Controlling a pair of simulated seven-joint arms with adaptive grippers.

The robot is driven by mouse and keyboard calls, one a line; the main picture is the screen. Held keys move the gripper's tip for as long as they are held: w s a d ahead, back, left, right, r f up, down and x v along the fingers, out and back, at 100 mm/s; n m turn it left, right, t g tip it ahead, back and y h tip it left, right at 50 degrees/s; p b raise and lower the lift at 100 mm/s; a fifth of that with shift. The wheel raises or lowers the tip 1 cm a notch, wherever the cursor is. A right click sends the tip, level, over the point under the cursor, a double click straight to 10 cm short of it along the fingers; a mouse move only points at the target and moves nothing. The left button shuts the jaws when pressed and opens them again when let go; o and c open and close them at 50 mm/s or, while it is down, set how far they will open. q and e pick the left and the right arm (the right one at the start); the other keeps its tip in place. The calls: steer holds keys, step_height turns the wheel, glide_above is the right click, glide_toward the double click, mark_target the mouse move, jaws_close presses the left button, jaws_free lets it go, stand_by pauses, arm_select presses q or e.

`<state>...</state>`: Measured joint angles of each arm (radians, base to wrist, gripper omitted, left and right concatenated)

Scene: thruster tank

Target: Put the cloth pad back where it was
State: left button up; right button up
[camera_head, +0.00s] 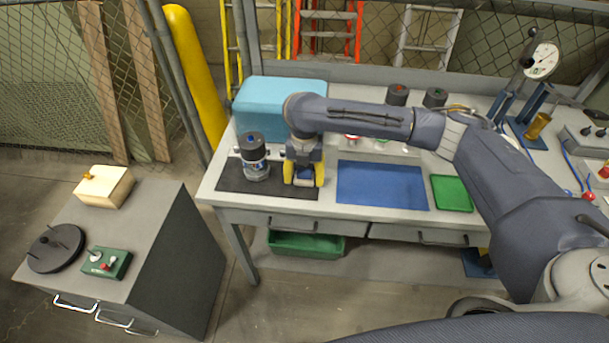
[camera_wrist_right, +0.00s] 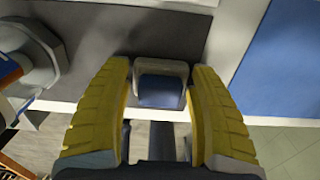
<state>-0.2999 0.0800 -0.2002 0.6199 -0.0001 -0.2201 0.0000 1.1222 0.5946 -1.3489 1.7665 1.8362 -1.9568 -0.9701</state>
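My right gripper (camera_head: 304,175) points down at the front right part of the dark mat on the workbench. In the right wrist view its yellow fingers (camera_wrist_right: 162,100) stand on both sides of a small grey-rimmed block with a blue face, which looks like the cloth pad (camera_wrist_right: 161,91). The fingers appear to touch its sides. In the head view only a little of its blue shows between the fingers (camera_head: 304,182). It is low over the mat; I cannot tell whether it touches. My left gripper is not in view.
A grey cylindrical unit with a dark top (camera_head: 255,155) stands close left on the dark mat (camera_head: 232,180). A light-blue case (camera_head: 262,97) is behind. To the right lie an empty blue mat (camera_head: 382,185) and a green tray (camera_head: 452,193). A grey cabinet (camera_head: 150,215) stands apart at left.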

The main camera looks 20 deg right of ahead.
mark_target(305, 171)
steer(key=shift+o, duration=1.1)
step_height(305, 171, up, 12)
steer(key=shift+r, duration=0.2)
